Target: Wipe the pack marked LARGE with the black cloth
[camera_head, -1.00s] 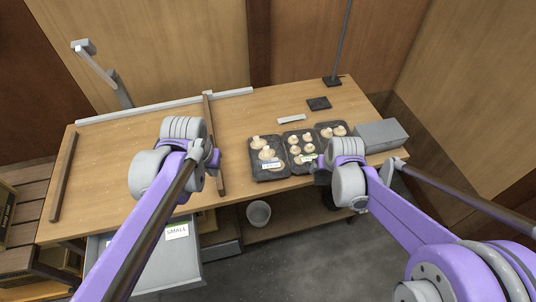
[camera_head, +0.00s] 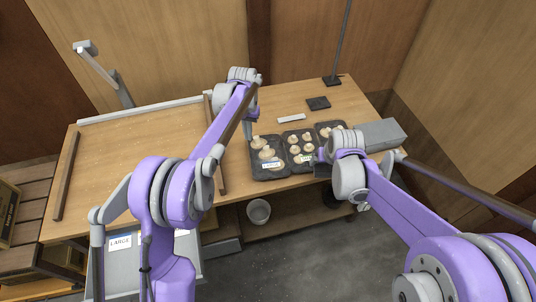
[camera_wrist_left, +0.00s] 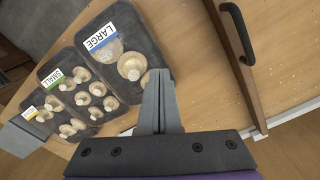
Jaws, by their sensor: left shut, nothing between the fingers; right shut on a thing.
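The LARGE pack (camera_head: 256,174), a dark tray with mushrooms and a blue-edged label, is the leftmost of three packs. It also shows in the left wrist view (camera_wrist_left: 150,50). My left gripper (camera_head: 249,136) is shut and empty at this pack's far left corner. In the left wrist view its closed fingers (camera_wrist_left: 158,85) overlap the pack's edge; I cannot tell if they touch. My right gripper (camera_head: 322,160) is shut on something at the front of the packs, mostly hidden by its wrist. A dark flat square (camera_head: 318,103) lies behind the packs; I cannot tell whether it is the cloth.
The SMALL pack (camera_wrist_left: 68,58) and a yellow-labelled pack (camera_wrist_left: 38,97) stand beside it. A wooden bar (camera_wrist_left: 232,60) with a black handle (camera_wrist_left: 238,30) lies left of the packs. A grey box (camera_head: 380,134) is at right. The table's left half is clear.

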